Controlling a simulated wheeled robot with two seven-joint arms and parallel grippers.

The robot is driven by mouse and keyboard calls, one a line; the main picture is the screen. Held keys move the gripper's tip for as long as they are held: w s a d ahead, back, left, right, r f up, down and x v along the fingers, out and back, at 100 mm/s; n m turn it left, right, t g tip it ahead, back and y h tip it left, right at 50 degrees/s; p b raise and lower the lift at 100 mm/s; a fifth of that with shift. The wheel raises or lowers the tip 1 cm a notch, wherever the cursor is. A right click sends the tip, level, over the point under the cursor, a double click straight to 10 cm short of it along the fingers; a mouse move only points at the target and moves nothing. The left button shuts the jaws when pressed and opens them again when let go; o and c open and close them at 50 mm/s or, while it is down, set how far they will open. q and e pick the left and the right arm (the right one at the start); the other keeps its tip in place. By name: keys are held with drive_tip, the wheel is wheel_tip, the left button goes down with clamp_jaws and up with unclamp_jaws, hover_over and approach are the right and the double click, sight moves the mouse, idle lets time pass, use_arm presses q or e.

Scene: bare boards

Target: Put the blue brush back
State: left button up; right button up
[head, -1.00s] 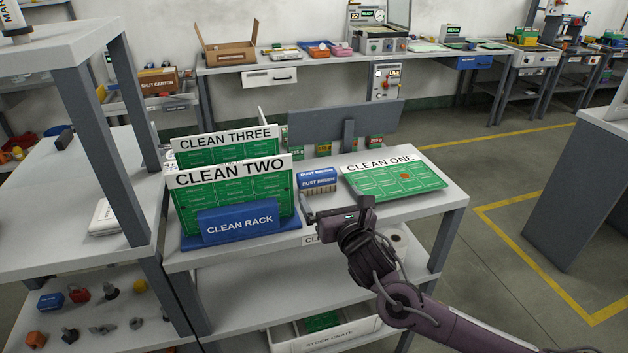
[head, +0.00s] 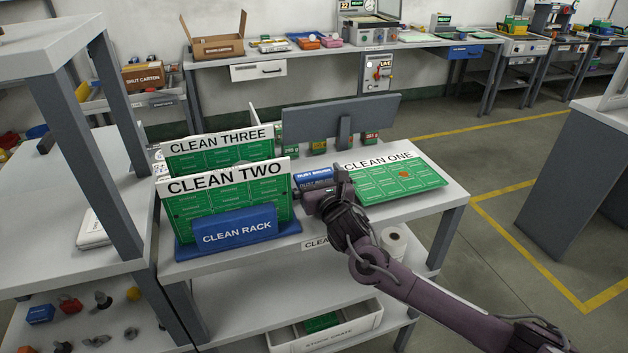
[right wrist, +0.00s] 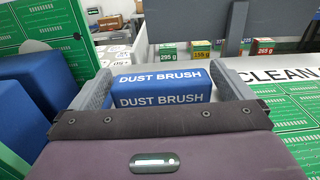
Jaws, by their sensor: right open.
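The blue dust brush (head: 314,174) stands on the grey bench between the clean rack and the CLEAN ONE board, its lower part hidden by my right gripper (head: 322,193). In the right wrist view the brush (right wrist: 160,90) shows its blue, white-lettered back between the two grey fingers of my right gripper (right wrist: 161,72). The fingers are open, one on each side of it; whether they touch it I cannot tell. My left gripper is not in view.
The blue clean rack (head: 238,230) holds the upright CLEAN TWO board (head: 228,186) and CLEAN THREE board (head: 215,150) on the left. The CLEAN ONE board (head: 395,178) lies flat on the right. A grey panel (head: 340,115) stands behind, near several small labelled boxes.

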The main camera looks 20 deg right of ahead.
drive_tip(key=shift+w, duration=0.5)
drive_tip(key=c, duration=0.8)
